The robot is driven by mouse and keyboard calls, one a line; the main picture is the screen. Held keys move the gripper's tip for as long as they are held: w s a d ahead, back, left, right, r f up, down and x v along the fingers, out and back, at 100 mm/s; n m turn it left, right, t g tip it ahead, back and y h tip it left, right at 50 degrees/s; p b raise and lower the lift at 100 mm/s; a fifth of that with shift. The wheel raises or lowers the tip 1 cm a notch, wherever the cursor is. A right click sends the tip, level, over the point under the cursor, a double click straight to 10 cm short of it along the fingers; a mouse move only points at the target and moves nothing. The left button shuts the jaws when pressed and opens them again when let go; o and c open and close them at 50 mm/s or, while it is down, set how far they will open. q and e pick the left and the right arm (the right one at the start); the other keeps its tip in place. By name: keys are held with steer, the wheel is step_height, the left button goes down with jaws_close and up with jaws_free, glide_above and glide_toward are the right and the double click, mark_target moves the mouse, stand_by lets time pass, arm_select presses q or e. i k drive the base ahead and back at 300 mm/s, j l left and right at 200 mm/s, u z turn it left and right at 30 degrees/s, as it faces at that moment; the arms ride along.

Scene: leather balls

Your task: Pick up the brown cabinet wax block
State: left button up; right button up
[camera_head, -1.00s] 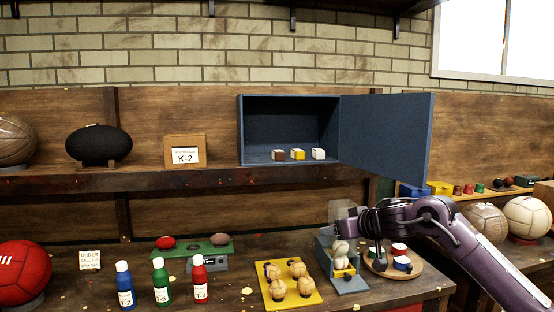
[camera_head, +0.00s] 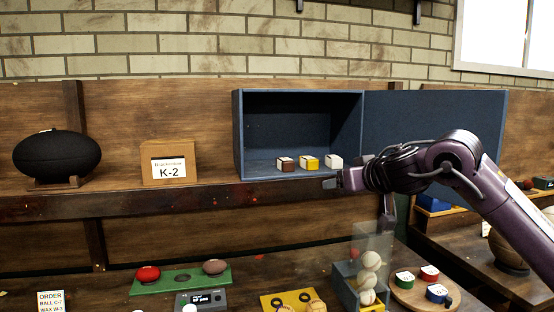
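The brown wax block (camera_head: 285,163) with a pale label stands at the left of a row of three blocks on the floor of the open blue cabinet (camera_head: 238,135). A yellow block (camera_head: 308,162) is beside it and a white block (camera_head: 333,161) is at the right. My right gripper (camera_head: 332,183) is in front of the shelf edge, just below and right of the brown block, apart from it. It points left; its fingers are small and dark, so I cannot tell whether they are open. My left gripper is not in view.
The cabinet door (camera_head: 430,120) stands open to the right, behind my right arm. A K-2 box (camera_head: 168,162) and a black oval ball (camera_head: 57,157) sit left on the shelf (camera_head: 220,198). Below are a ball dispenser (camera_head: 345,285) and a round tray (camera_head: 405,296) of tins.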

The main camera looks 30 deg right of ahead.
mark_target(285, 164)
steer(key=i+l, duration=0.15)
steer(key=i, duration=0.4)
steer(key=i+l, duration=0.2)
steer(key=i, duration=0.3)
